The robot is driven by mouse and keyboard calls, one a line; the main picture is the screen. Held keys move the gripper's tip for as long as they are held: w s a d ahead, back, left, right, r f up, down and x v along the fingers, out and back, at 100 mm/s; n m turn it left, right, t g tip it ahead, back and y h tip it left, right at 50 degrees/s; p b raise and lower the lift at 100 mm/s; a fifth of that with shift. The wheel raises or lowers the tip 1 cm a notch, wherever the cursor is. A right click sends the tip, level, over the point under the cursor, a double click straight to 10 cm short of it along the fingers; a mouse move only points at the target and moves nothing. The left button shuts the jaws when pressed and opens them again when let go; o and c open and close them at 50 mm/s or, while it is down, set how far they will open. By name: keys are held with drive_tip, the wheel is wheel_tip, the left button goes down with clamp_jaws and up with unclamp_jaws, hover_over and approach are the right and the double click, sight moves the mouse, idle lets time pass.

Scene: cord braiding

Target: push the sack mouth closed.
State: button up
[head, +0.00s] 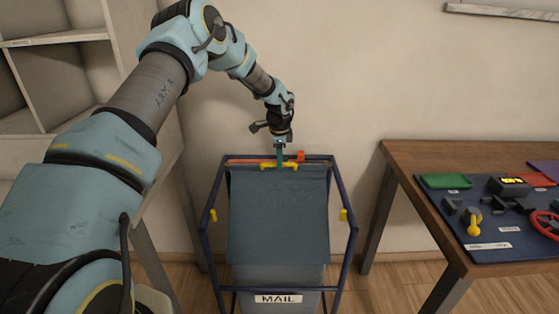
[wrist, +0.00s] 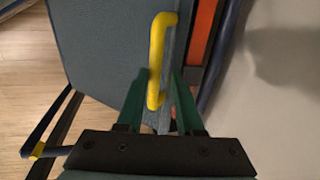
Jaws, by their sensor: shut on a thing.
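The mail sack (head: 278,215) is grey-blue cloth hanging in a dark blue metal frame, with a "MAIL" label (head: 278,298) low on its front. A yellow handle (head: 264,166) sits at the top of the sack's mouth, by the frame's back bar. My gripper (head: 279,163) reaches down to this handle from above. In the wrist view its green fingers (wrist: 158,100) are shut on the yellow handle (wrist: 157,60). An orange strip (wrist: 202,30) runs just beside the handle, close to the cloth edge. The inside of the sack is hidden.
A wooden table (head: 420,160) with a dark blue mat of tools stands at the right. A shelf (head: 60,40) stands at the left. Yellow knobs (head: 343,215) sit on the frame's sides. The wall is close behind the frame.

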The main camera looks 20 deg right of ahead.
drive_tip(key=o, duration=0.3)
drive_tip(key=r, duration=0.3)
drive_tip(key=s+r+b, duration=0.1)
drive_tip(key=r, duration=0.3)
drive_tip(key=s+a+r+b, duration=0.1)
drive_tip(key=r, duration=0.2)
drive_tip(key=shift+r, duration=0.25)
drive_tip(key=s+a+r+n, duration=0.15)
drive_tip(key=a+n, duration=0.25)
drive_tip(key=a, duration=0.5)
drive_tip(key=s+a+r+n+y, duration=0.1)
drive_tip(key=s+a+n, duration=0.25)
drive_tip(key=a, duration=0.55)
drive_tip(key=s+a+r+n, duration=0.15)
drive_tip(key=a+n, duration=0.25)
drive_tip(key=a, duration=0.5)
drive_tip(key=s+a+n, duration=0.3)
drive_tip(key=s+a, duration=0.1)
drive_tip(key=s+a+n, duration=0.4)
drive_tip(key=s+a, duration=0.1)
drive_tip(key=s+a+n, duration=0.3)
drive_tip(key=s+a, duration=0.2)
drive_tip(key=shift+a+f+n, duration=0.15)
drive_tip(key=shift+f+n, duration=0.1)
drive_tip(key=shift+f, duration=0.1)
